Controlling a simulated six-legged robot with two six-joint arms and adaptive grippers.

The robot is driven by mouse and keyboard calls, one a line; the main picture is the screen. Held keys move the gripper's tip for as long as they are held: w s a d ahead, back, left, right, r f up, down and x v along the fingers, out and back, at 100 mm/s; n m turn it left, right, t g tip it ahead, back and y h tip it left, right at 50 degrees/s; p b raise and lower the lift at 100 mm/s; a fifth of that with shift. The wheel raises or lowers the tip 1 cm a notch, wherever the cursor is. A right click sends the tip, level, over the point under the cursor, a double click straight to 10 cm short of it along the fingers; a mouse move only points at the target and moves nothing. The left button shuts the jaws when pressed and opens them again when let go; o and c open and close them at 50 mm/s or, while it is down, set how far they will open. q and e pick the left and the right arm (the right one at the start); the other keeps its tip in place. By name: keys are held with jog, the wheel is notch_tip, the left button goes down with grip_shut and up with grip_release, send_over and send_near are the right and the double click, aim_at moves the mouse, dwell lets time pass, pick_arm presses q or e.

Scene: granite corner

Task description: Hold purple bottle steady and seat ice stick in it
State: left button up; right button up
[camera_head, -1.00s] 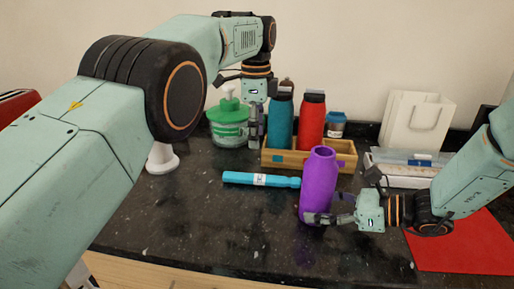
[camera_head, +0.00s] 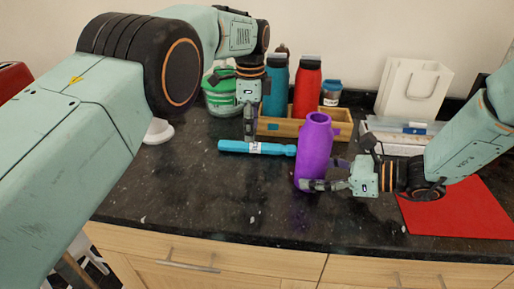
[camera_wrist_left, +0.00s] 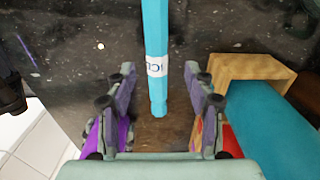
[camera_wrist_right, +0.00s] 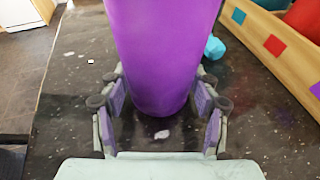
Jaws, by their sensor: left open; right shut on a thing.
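The purple bottle (camera_head: 314,150) stands upright on the dark counter in the head view, its mouth open at the top. My right gripper (camera_head: 312,185) is shut on its lower part; the right wrist view shows the bottle (camera_wrist_right: 163,50) between both fingers. The blue ice stick (camera_head: 240,147) lies flat on the counter left of the bottle, with a white label. My left gripper (camera_head: 249,132) is open above the stick. In the left wrist view the stick (camera_wrist_left: 154,30) runs lengthwise between the open fingers, apart from both.
A wooden crate (camera_head: 285,128) with a teal bottle (camera_head: 275,90) and a red bottle (camera_head: 306,88) stands behind the stick. A green-and-white tub (camera_head: 221,97) is at the back left. A white bag (camera_head: 412,88) and red mat (camera_head: 460,208) are at right. The front counter is clear.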

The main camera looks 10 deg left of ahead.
aim_at(257, 148)
pick_arm(q)
jog(key=shift+s+a+f, duration=0.15)
jog(key=shift+f, duration=1)
jog(key=shift+s+a+f, duration=0.1)
jog(key=shift+f, duration=1.05)
jog(key=shift+c, duration=0.3)
grip_shut()
